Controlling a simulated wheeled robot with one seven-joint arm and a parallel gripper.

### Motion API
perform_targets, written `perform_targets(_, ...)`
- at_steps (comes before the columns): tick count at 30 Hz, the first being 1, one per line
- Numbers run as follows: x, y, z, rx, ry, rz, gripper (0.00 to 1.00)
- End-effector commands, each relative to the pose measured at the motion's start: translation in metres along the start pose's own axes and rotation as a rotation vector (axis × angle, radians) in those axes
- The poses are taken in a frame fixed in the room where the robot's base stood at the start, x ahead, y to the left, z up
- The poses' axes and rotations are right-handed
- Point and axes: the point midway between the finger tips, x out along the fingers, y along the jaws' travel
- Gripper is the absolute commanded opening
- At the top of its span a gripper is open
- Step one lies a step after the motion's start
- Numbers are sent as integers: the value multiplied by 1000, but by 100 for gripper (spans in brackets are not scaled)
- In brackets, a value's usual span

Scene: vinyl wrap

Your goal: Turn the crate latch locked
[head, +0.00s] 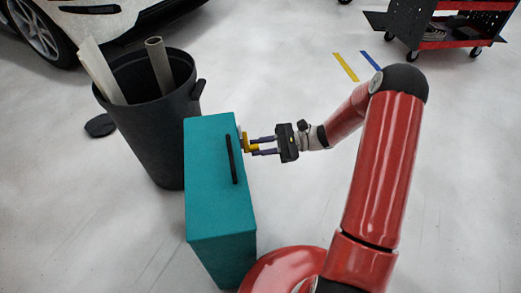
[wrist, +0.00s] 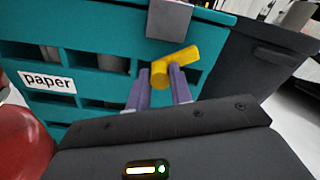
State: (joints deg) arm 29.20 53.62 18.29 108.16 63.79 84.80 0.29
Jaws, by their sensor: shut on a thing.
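The teal crate (head: 211,180) stands upright on the floor, with a black handle (head: 231,159) on its top. In the wrist view its slatted teal side (wrist: 110,60) carries a white label (wrist: 48,82) reading "paper". The yellow latch (head: 247,143) sticks out from the crate's side near the top; in the wrist view (wrist: 175,65) its bar lies slanted, right end higher. My gripper (head: 262,146) reaches it from the right, its purple fingers shut on the latch. The fingertips partly hide the latch's lower part. A grey plate (wrist: 169,20) sits just above the latch.
A black bin (head: 150,125) with rolled material in it stands close behind the crate. A car (head: 85,25) is at the upper left. A red and black cart (head: 435,30) is at the upper right. The floor to the right is clear, with yellow and blue tape strips.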

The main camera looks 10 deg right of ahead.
Motion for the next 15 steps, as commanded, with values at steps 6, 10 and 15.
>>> perform_targets(6, -1, 1, -3, -207, 1, -1, 0)
perform_targets(10, -1, 2, -3, -331, 1, -2, 0)
perform_targets(15, -1, 2, -3, -492, 2, -2, 0)
